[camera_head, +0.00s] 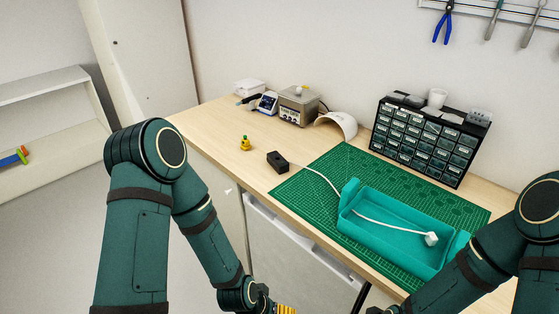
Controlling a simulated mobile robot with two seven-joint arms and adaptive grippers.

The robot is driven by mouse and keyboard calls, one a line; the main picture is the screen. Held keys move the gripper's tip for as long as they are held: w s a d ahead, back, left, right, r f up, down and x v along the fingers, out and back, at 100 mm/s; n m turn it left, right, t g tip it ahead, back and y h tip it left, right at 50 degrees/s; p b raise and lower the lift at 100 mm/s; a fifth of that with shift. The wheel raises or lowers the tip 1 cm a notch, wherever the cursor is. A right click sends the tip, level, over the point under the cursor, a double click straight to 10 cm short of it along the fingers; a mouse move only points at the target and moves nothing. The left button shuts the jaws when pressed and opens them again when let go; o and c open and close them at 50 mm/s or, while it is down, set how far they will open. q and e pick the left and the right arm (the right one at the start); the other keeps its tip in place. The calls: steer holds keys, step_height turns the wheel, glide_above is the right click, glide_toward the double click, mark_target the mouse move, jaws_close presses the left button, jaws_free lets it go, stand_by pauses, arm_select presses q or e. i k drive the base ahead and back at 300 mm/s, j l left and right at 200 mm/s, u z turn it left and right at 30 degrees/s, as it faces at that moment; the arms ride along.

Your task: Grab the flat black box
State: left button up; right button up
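A small flat black box (278,161) lies on the wooden bench top, just off the back-left edge of the green mat. A white cable runs from near it across the mat into a teal tray (385,246), where it ends at a white cube-shaped plug (431,239). My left gripper (274,306) is only partly in view at the bottom edge, below and in front of the bench, well away from the box. Its fingers are cut off by the frame. My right arm reaches in from the right, and its gripper fingers are out of the picture.
Behind are a soldering station (298,106), a white curved cover (337,125) and a drawer cabinet (424,140). The green mat (306,196) covers the bench's right part. Bare wood surrounds the box's left side.

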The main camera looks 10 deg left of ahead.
mark_target(277, 162)
steer(key=z, duration=0.35)
steer(key=j+z, duration=0.2)
steer(key=z, duration=0.15)
steer(key=j+z, duration=0.2)
steer(key=z, duration=0.2)
steer(key=j+z, duration=0.35)
steer(key=k+j+z, duration=0.1)
steer(key=j+z, duration=0.15)
steer(key=j, duration=0.15)
steer(key=k+j+z, duration=0.15)
steer(key=j+z, duration=0.15)
steer(key=j, duration=0.1)
